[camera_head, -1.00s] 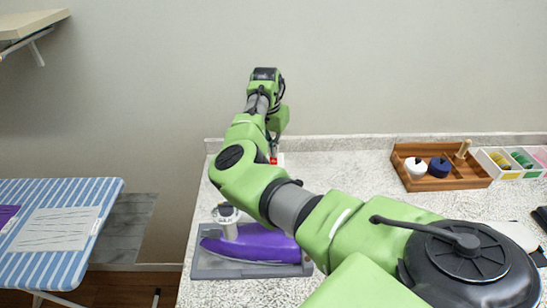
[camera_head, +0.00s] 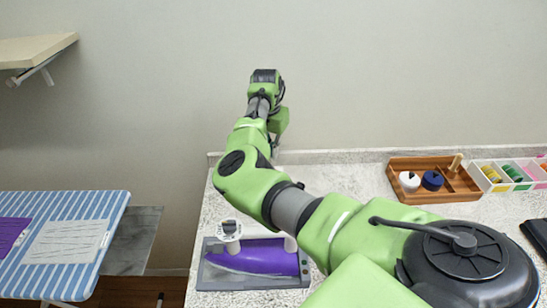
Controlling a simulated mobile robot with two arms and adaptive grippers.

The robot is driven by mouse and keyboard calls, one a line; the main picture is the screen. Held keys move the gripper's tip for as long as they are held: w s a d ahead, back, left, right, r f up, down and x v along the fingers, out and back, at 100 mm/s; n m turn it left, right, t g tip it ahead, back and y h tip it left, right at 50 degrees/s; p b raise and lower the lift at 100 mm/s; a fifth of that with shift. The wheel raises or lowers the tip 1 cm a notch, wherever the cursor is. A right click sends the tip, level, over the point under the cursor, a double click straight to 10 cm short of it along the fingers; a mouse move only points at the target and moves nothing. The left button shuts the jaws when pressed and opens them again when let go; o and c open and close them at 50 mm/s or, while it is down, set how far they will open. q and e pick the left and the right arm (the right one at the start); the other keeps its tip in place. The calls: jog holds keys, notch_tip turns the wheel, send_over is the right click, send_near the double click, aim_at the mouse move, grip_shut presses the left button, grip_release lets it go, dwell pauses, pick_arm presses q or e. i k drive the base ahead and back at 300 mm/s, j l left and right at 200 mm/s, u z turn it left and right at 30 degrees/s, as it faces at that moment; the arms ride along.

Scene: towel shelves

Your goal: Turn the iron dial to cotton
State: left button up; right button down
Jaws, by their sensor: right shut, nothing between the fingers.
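A purple iron (camera_head: 252,259) lies on a grey rest on the counter, at the lower middle of the head view. My right arm reaches across the counter beyond the iron. My right gripper (camera_head: 275,147) hangs down near the back wall, shut and empty, partly hidden by my arm and well apart from the dial. My left gripper is not in view.
A wooden tray (camera_head: 399,165) with a white and a blue spool stands at the back right, beside a white divided box (camera_head: 477,176). A wall shelf (camera_head: 35,50) is at upper left.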

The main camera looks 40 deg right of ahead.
aim_at(229, 227)
jog(key=k+j, duration=0.2)
jog(key=k, duration=0.3)
jog(key=k+j, duration=0.25)
jog(key=k, duration=0.2)
jog(key=k+j, duration=0.2)
jog(key=k, duration=0.3)
jog(key=k+j, duration=0.25)
jog(key=k, duration=0.2)
